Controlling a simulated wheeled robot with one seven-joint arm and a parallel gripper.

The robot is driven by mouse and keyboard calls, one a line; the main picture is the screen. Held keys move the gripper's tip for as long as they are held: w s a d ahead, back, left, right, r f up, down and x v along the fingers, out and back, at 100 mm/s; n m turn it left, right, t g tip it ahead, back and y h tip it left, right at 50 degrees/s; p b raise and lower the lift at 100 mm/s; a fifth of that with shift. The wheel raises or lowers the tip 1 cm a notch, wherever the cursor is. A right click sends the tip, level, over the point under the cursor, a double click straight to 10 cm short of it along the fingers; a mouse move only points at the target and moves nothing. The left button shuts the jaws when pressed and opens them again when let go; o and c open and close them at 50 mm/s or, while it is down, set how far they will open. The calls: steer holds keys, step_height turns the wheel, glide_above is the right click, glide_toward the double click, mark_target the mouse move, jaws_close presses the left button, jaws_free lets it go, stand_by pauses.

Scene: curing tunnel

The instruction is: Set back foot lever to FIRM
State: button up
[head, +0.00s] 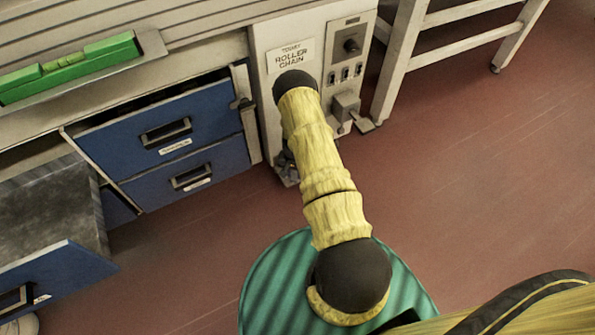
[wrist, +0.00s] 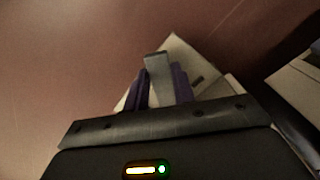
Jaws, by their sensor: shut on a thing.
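In the wrist view, the purple fingers of my gripper (wrist: 161,88) are shut on a grey bar-like lever (wrist: 157,66), with one finger on each side of it. The lever's end stands out past the fingertips, over a pale plate (wrist: 180,52) close to the red floor. In the head view, my yellow arm reaches to the front of the pale machine panel (head: 265,45) and hides part of its lower front. I cannot clearly make out the gripper or the held lever there. No FIRM marking is readable in either view.
A grey box (head: 345,106) juts out below. Blue drawers (head: 205,120) stand left, one pulled out (head: 60,265).

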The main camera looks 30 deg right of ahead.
steer(key=m, duration=0.2)
steer(key=w+a+m, duration=0.1)
steer(key=m, duration=0.2)
steer(key=shift+w+a+m, duration=0.2)
steer(key=shift+w+m, duration=0.1)
steer(key=shift+w, duration=0.1)
steer(key=shift+w+a+m+b, duration=0.15)
steer(key=shift+w+m, duration=0.25)
steer(key=shift+m, duration=0.7)
steer(key=shift+w+m+b, duration=0.2)
steer(key=shift+w+m, duration=0.2)
steer(key=shift+m, duration=0.7)
steer(key=o, duration=1)
step_height(320, 180, up, 17)
steer(key=p, duration=0.7)
steer(key=shift+r, duration=0.2)
